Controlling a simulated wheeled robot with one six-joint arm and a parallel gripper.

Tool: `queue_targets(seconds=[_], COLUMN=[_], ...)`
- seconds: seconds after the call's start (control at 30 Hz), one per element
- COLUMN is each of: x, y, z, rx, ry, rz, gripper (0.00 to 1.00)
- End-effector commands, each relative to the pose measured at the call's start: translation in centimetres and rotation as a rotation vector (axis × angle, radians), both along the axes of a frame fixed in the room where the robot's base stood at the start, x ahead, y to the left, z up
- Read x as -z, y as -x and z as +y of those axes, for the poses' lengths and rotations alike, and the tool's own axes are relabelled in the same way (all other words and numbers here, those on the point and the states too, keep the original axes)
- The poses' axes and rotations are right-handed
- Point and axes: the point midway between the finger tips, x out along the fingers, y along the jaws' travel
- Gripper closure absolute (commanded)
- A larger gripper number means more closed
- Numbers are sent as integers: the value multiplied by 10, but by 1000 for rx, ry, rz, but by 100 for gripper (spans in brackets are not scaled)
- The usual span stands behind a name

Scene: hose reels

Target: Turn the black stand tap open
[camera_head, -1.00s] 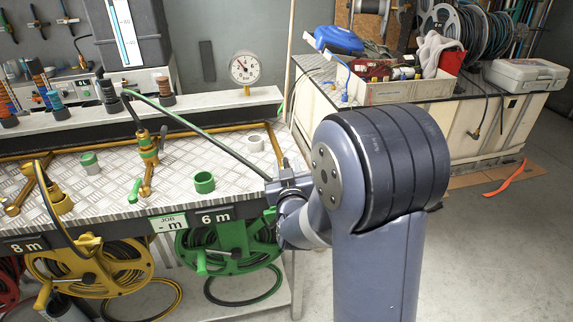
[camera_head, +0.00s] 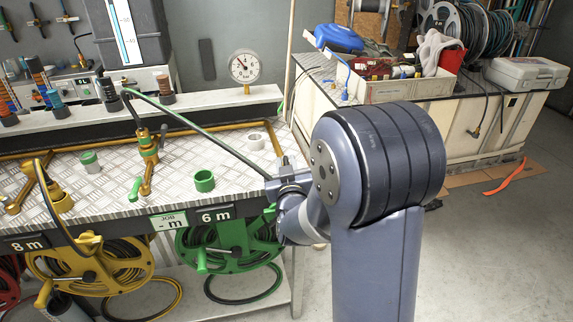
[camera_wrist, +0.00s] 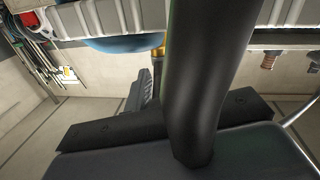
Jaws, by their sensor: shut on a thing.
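No tap on the bench is plainly black, so I cannot tell which is the black stand tap. A brass tap (camera_head: 149,152) with green bands and a green lever stands on the tread-plate bench. Another brass tap (camera_head: 55,197) stands at the left, with a dark hose arching from it. A dark green hose (camera_head: 205,135) rises from the green-banded tap and slopes right to my gripper (camera_head: 284,181). My gripper is shut on this hose at the bench's right end; its fingertips are partly hidden. In the wrist view a thick black tube (camera_wrist: 206,75) fills the middle.
A green ring (camera_head: 203,181) and a white ring (camera_head: 256,142) are on the bench. A pressure gauge (camera_head: 245,67) stands behind. Green (camera_head: 232,245) and yellow (camera_head: 92,268) hose reels hang below.

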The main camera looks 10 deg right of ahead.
Motion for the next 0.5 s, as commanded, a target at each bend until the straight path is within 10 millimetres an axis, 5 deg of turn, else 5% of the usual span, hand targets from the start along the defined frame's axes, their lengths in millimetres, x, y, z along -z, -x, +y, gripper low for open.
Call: queue_targets(seconds=[0.5], x=[3], y=[-1], z=[-1], rx=[-119], ry=[1], rz=[-8], gripper=[100])
